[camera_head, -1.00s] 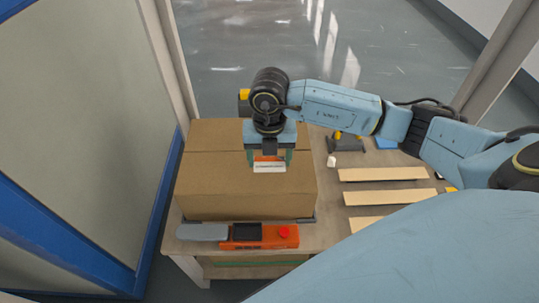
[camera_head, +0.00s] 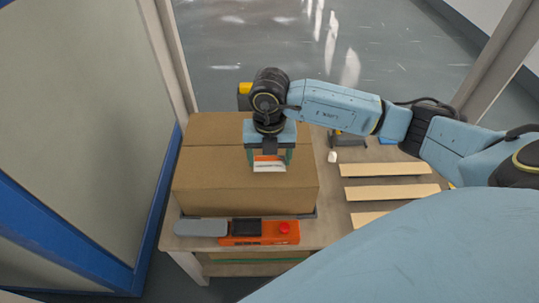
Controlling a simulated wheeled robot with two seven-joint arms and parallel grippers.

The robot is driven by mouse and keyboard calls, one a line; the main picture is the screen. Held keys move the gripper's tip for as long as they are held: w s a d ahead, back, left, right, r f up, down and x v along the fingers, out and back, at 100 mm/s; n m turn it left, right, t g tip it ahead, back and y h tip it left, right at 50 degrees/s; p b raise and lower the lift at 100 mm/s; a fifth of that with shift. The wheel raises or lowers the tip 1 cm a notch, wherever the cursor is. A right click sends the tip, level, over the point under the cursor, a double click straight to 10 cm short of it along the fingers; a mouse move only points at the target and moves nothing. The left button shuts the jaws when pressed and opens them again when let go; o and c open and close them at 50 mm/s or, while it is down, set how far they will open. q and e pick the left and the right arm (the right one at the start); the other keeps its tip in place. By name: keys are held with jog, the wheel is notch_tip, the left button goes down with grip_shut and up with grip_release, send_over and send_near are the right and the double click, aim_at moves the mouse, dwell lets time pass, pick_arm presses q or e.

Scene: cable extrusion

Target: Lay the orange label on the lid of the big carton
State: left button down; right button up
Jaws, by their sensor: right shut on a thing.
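The big carton (camera_head: 225,195) is a closed brown box on the table, with a seam across its lid. My right gripper (camera_head: 268,160) is over the right part of the lid, pointing down. It is shut on the label (camera_head: 268,165), which shows an orange band above a white part with dark print. I cannot tell whether the label touches the lid or hangs just above it. My left gripper is not in view.
An orange device (camera_head: 262,232) with a red button and grey end lies in front of the carton. Several pale wooden strips (camera_head: 385,169) lie to the right, near a small white object (camera_head: 332,156). A blue-framed panel (camera_head: 80,130) stands at left.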

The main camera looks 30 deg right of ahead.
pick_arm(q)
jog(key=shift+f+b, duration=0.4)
pick_arm(e)
jog(key=shift+f, duration=0.7)
jog(key=o, duration=0.8)
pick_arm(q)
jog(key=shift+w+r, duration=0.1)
pick_arm(e)
notch_tip(320, 180, up, 4)
jog(key=shift+r+p, duration=0.15)
jog(key=shift+p, duration=0.7)
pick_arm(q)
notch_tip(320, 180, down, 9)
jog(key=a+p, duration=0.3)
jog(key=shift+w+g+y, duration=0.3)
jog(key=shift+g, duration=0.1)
pick_arm(e)
jog(key=shift+r, duration=4.6)
